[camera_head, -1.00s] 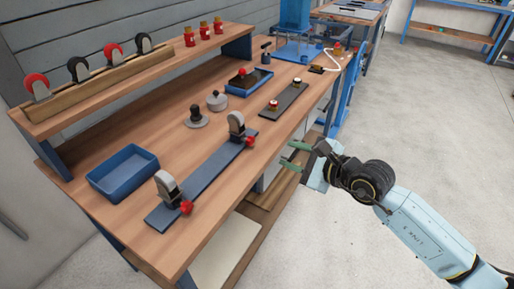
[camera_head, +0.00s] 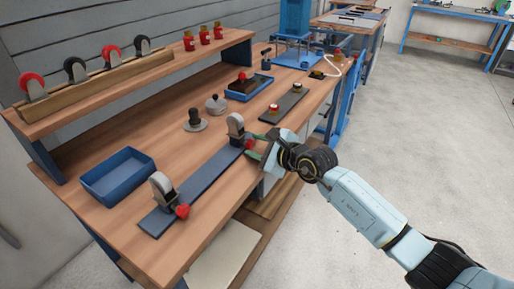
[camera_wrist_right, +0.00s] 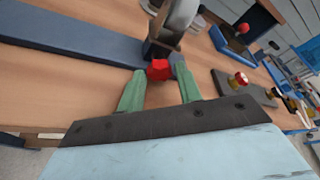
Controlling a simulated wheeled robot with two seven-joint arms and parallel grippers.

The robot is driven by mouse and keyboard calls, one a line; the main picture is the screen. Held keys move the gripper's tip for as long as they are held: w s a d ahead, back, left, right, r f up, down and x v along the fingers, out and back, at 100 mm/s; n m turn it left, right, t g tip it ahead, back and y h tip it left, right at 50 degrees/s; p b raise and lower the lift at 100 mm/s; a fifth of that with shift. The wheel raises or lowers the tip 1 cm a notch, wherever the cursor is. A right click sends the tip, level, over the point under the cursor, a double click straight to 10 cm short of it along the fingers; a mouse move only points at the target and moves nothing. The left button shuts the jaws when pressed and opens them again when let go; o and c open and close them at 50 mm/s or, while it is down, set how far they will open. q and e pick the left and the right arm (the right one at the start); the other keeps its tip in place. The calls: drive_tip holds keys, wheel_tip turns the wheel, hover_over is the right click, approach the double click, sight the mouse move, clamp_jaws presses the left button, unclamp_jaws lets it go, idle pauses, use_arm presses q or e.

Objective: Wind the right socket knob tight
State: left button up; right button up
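A dark blue-grey strip (camera_head: 200,182) lies on the bench with two upright sockets, each holding a grey wheel and bearing a red knob on its front side. The right socket (camera_head: 236,128) has its red knob (camera_head: 249,144) facing my right gripper (camera_head: 256,146). In the right wrist view this knob (camera_wrist_right: 159,70) sits at the tips of the two green fingers, roughly between them. The fingers are apart; I cannot tell if they touch it. The left socket (camera_head: 163,190) has its own red knob (camera_head: 182,211). My left gripper is not in view.
A blue tray (camera_head: 118,176) stands empty at the left. A grey plate with red-topped parts (camera_head: 285,107) and a blue tray with a dark insert (camera_head: 248,87) lie beyond the right socket. A raised shelf (camera_head: 130,75) runs along the back.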

drive_tip(key=shift+c, duration=0.3)
drive_tip(key=c, duration=0.6)
drive_tip(key=shift+c, duration=0.2)
drive_tip(key=shift+w+r+m+g+p, duration=0.1)
drive_tip(key=shift+r+m+g+p, duration=0.05)
drive_tip(key=shift+m+g+p, duration=0.45)
drive_tip(key=shift+d+m+y+p, duration=0.1)
drive_tip(key=shift+m+y+p, duration=0.2)
drive_tip(key=shift+m, duration=0.3)
drive_tip(key=shift+w+m+g, duration=0.1)
drive_tip(key=shift+m+g, duration=0.5)
drive_tip(key=shift+m, duration=0.1)
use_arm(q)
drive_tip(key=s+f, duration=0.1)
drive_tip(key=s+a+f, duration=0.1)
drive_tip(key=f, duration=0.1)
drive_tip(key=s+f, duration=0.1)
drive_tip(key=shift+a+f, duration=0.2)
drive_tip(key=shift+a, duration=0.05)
use_arm(e)
drive_tip(key=shift+m+y, duration=0.4)
drive_tip(key=shift+g, duration=0.4)
